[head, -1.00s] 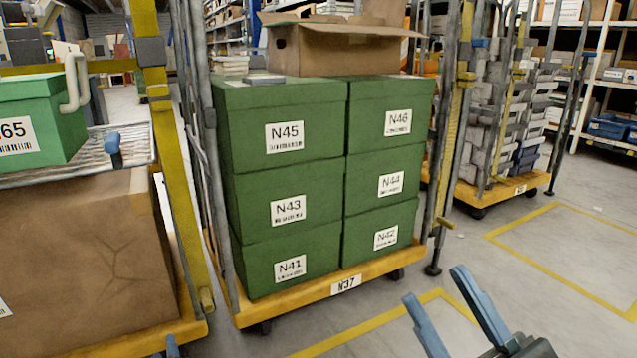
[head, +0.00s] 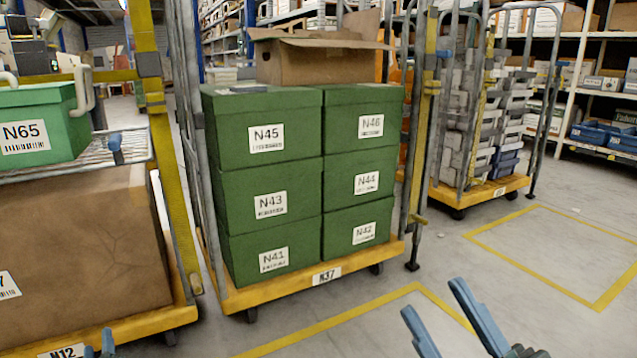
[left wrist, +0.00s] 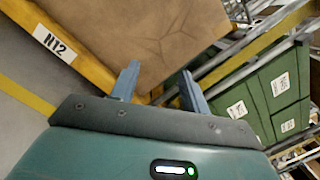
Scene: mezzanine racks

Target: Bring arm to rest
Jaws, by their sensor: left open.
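My left gripper (head: 99,351) barely shows at the bottom left of the head view, only its blue fingertips in front of the yellow trolley base. In the left wrist view the left gripper (left wrist: 159,87) is open, its two blue fingers apart with nothing between them. A large brown box (left wrist: 150,35) lies beyond the fingers. My right gripper (head: 447,318) is at the lower right of the head view. Its two blue fingers are apart and empty, over bare floor.
A trolley (head: 300,288) marked N37 holds stacked green boxes (head: 265,190) and an open carton (head: 318,65). At left, another trolley (head: 150,326) carries the brown box (head: 85,240) and a green N65 box (head: 45,115). Grey floor (head: 520,285) is free at right.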

